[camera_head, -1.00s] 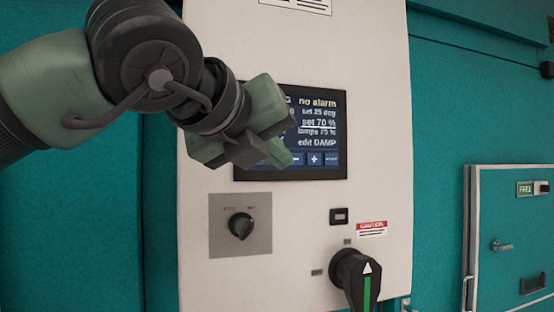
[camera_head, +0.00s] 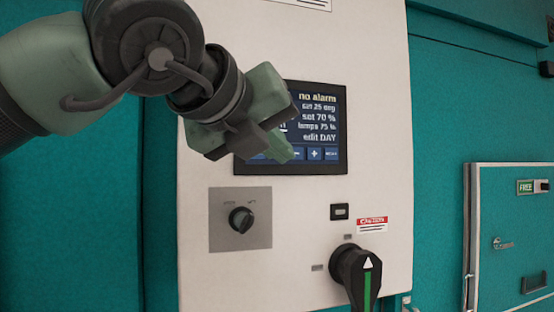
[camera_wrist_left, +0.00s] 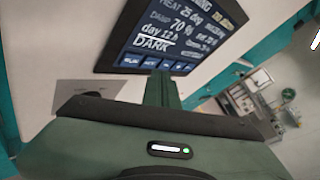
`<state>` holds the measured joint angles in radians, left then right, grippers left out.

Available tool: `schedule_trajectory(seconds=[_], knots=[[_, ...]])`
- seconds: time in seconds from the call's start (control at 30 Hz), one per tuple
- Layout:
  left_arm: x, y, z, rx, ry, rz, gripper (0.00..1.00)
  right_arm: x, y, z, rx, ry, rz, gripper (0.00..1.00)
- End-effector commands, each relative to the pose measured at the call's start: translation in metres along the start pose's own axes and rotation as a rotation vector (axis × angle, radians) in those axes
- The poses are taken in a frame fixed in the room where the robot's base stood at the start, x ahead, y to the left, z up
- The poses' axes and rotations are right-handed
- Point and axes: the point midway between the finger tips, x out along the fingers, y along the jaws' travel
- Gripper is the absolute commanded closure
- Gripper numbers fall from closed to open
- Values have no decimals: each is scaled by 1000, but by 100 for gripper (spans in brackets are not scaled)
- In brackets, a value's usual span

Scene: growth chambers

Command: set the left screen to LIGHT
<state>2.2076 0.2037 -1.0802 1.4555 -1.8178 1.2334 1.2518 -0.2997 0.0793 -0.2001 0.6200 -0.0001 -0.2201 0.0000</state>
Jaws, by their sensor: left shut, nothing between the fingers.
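The screen (camera_head: 322,128) is a dark panel on the white cabinet, lit with pale text. Its right column reads "no alarm", "set 25 deg", "set 70 %", "lamps 75 %" and "edit DAY". In the left wrist view the screen (camera_wrist_left: 205,22) shows "HEAT", "DAMP 70 %", "day 12 h" and "DARK", above a row of blue buttons. My left gripper (camera_head: 286,152) is shut and empty, in front of the screen's lower left, hiding its left part. In the left wrist view its fingertips (camera_wrist_left: 163,82) are close to the button row; I cannot tell whether they touch.
Below the screen are a small black knob (camera_head: 241,220) on a grey plate and a large black rotary handle (camera_head: 357,275) with a green stripe. A caution label (camera_head: 372,224) is beside it. A teal door with a "FREE" sign (camera_head: 525,187) is at the right.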

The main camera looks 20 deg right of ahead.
Motion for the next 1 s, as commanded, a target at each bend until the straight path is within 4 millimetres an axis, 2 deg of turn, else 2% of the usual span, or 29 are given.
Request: schedule_trajectory(seconds=[0.47,0.83,1.0], knots=[[-4,-3,-5,0,1,-1,100,6,0,1,0,0,0,100],[-28,-21,-24,2,0,-2,100,29,0,3,0,0,0,100],[-36,-27,-28,0,1,0,100,34,0,3,0,0,0,100]])
